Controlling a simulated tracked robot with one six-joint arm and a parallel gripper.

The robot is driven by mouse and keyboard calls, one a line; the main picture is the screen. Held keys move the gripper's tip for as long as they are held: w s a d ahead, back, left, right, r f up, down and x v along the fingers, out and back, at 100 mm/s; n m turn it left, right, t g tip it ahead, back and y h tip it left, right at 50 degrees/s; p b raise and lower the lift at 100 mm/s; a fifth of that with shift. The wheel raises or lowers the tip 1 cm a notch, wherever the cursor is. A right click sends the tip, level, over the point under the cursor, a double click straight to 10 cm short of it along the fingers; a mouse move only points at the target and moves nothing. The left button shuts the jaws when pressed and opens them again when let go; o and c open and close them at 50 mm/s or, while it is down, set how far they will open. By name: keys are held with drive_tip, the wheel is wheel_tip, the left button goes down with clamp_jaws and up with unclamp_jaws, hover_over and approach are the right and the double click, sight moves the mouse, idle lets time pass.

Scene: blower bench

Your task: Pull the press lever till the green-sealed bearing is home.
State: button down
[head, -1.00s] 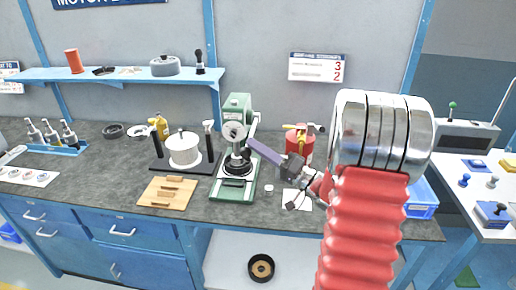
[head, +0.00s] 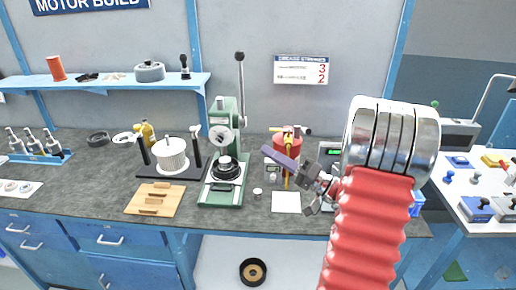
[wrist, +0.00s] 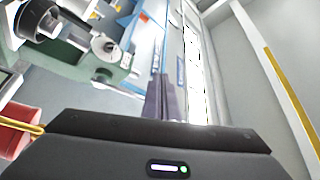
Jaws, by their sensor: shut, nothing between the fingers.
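The green arbor press (head: 222,140) stands on the bench left of my gripper. Its lever (head: 241,85) points up, with a dark knob at the top. Under the ram, a dark round part (head: 226,168) sits on the press base; I cannot make out a green seal on it. My gripper (head: 272,152) is shut and empty, its purple fingers right of the press and apart from the lever. In the wrist view, the closed fingers (wrist: 165,105) point away from the camera, and the press (wrist: 85,60) lies at upper left, sideways.
A red pot (head: 287,143) with a yellow tool stands behind my gripper. A white card (head: 286,202) and a small pale ring (head: 257,192) lie in front. A wooden block tray (head: 155,199) and a stand with a white drum (head: 172,154) are left of the press.

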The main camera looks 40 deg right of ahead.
drive_tip(key=shift+s+d+f, duration=0.45)
drive_tip(key=shift+d, duration=0.15)
idle(0.3)
